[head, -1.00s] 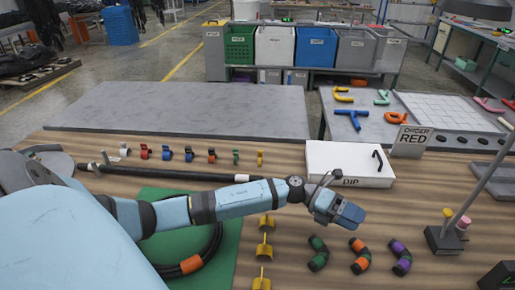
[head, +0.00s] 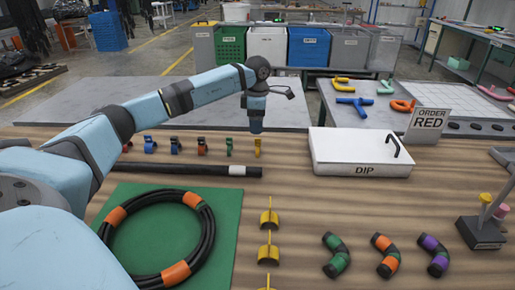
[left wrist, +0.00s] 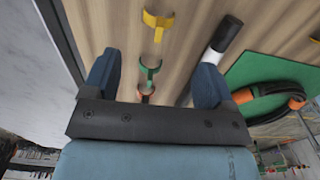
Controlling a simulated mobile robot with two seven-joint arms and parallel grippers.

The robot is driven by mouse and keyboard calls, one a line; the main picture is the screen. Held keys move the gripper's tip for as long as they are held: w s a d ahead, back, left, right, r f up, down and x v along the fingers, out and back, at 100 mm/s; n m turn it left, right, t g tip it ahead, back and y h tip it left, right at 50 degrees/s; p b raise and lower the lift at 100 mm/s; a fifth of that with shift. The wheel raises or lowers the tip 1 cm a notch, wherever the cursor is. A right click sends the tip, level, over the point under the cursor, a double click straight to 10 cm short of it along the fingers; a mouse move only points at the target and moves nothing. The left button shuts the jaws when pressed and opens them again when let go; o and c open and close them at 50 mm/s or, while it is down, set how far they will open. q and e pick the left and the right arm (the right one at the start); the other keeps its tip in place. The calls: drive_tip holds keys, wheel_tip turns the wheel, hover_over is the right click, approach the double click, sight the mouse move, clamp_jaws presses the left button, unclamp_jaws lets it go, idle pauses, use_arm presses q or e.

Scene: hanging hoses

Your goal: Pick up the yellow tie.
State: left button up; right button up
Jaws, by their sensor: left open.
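The small yellow tie (head: 257,147) stands at the right end of a row of coloured ties on the wooden bench. In the left wrist view the yellow tie (left wrist: 158,22) is a C-shaped clip beyond my fingertips. My left gripper (head: 256,126) points down just above and behind the yellow tie in the head view. Its two blue fingers (left wrist: 157,68) are spread apart with nothing held. The green tie (left wrist: 150,72) shows in the gap between them, below. My right gripper is not in view.
A black hose (head: 200,170) lies in front. A coiled hose (head: 207,225) rests on a green mat (head: 228,235). A white DIP box (head: 355,165) stands to the right. Yellow holders (head: 269,218) stand nearer.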

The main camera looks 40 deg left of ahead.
sight(258, 146)
use_arm(q)
drive_tip(key=f+b, duration=0.1)
drive_tip(key=f, duration=0.8)
drive_tip(key=shift+w+b, duration=0.2)
drive_tip(key=shift+b, duration=0.2)
drive_tip(key=c, duration=1)
